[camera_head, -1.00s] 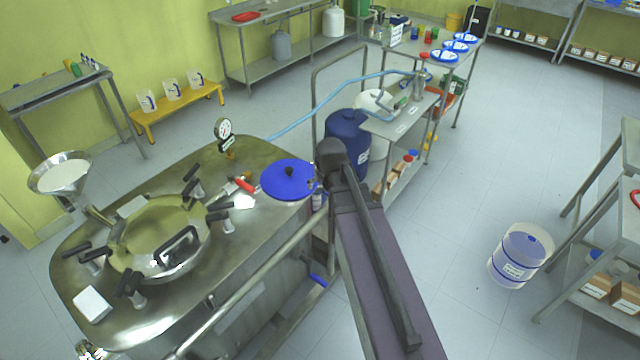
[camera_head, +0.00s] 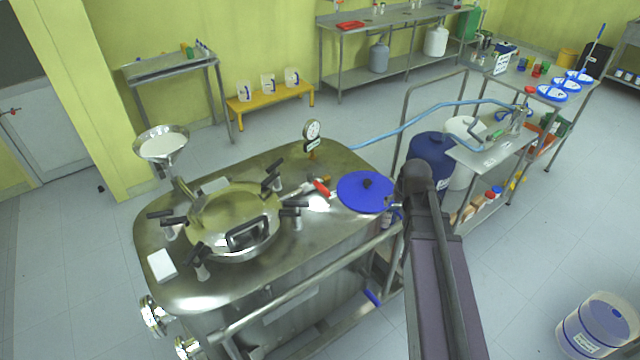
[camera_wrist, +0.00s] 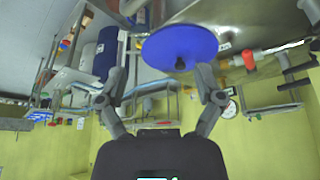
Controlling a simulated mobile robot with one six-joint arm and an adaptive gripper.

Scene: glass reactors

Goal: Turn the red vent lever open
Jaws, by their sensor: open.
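The red vent lever (camera_head: 320,187) is on top of the steel reactor (camera_head: 163,225), just left of a round blue lid (camera_head: 364,192). In the wrist view the red lever (camera_wrist: 248,56) shows right of the blue lid (camera_wrist: 180,42), and the scene looks upside down. My gripper (camera_wrist: 159,82) is open and empty there, its fingers spread below the blue lid and apart from the lever. In the head view my arm stands right of the blue lid, and the gripper itself is mostly hidden behind it.
A pressure gauge (camera_head: 312,130) stands behind the lever. Black clamp handles ring the steel hatch (camera_head: 236,215) to its left. A funnel (camera_head: 161,145) rises at the back left. A steel rail (camera_head: 300,288) runs along the reactor's front. A light blue hose (camera_head: 420,117) crosses behind.

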